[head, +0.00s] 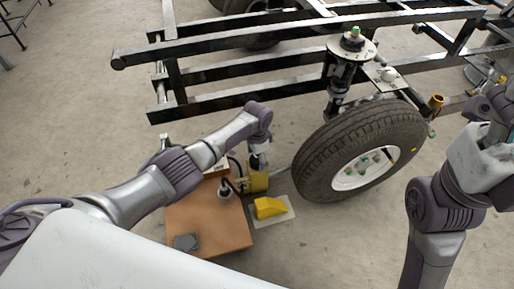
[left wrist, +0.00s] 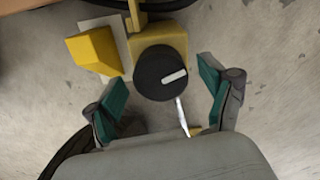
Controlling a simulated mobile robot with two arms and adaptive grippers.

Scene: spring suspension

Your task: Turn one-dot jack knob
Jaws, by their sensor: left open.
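A yellow jack (head: 257,182) stands on the floor left of the wheel, beside a brown board. In the left wrist view its yellow body (left wrist: 160,32) carries a round black knob (left wrist: 150,78) with one white bar across its face. I see no dot on it. My left gripper (head: 258,160) is over the jack, pointing down. In the left wrist view its teal-padded fingers (left wrist: 163,78) are spread open, one on each side of the knob, with gaps, and empty. My right gripper (head: 492,100) is far off at the right edge; its finger state is unclear.
The wheel (head: 345,140) with its strut and black frame (head: 220,105) stands close right of the jack. A yellow wedge (head: 268,207) sits on a pale plate beside it.

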